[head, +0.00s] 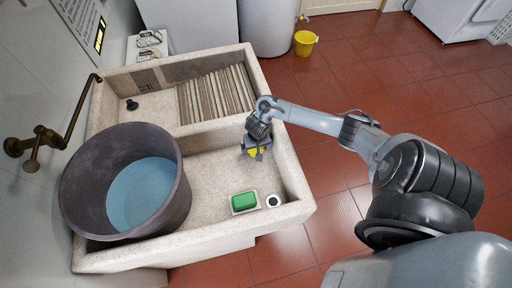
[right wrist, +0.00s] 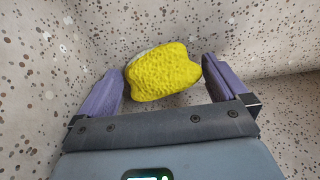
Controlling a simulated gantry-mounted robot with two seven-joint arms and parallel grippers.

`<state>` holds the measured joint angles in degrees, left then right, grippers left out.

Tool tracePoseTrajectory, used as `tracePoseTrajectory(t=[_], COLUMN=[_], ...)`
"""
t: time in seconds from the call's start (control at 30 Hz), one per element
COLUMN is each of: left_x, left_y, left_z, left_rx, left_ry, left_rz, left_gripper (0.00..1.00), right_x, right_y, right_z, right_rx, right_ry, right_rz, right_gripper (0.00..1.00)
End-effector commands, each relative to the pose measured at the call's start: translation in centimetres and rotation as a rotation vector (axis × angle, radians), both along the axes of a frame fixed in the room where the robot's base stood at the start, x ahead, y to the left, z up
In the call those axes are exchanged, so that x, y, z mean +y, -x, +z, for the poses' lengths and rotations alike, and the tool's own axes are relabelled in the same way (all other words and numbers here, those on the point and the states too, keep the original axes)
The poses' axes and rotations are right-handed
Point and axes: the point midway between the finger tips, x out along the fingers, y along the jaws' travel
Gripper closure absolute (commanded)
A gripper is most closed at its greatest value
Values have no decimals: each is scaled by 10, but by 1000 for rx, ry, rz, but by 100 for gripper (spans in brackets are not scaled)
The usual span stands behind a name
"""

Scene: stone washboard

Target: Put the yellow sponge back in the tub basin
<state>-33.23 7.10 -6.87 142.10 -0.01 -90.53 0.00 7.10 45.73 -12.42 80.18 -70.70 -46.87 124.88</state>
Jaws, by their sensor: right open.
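The yellow sponge (right wrist: 162,75) shows large in the right wrist view, lying in the stone basin between the two purple fingers. In the head view a bit of the sponge (head: 253,152) shows under my right gripper (head: 257,148). My right gripper also shows in the right wrist view (right wrist: 165,88); it is open, with a finger on each side of the sponge and a visible gap on the left. The speckled stone tub (head: 212,172) has its basin below the ribbed washboard. My left gripper is not in view.
A large dark bucket (head: 72,192) of blue water fills the tub's left side. A brass tap (head: 40,140) juts from the left wall.

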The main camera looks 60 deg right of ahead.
Motion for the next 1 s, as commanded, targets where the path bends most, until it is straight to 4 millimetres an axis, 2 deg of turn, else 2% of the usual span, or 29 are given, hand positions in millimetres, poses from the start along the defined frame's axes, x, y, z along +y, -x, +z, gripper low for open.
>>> tracePoseTrajectory(t=[0.17,0.5,0.7,0.87,1.0], left_x=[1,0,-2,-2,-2], left_y=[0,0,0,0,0], left_z=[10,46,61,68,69], left_rx=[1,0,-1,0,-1], left_ry=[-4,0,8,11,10], left_rz=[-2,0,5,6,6], left_gripper=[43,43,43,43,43], right_x=[1,6,8,12,29], right_y=[1,5,8,9,6], right_z=[18,79,108,118,115], right_rx=[-1,-2,-1,-3,-28], right_ry=[1,1,2,0,-1], right_rz=[0,2,1,10,74], right_gripper=[0,0,0,0,0])
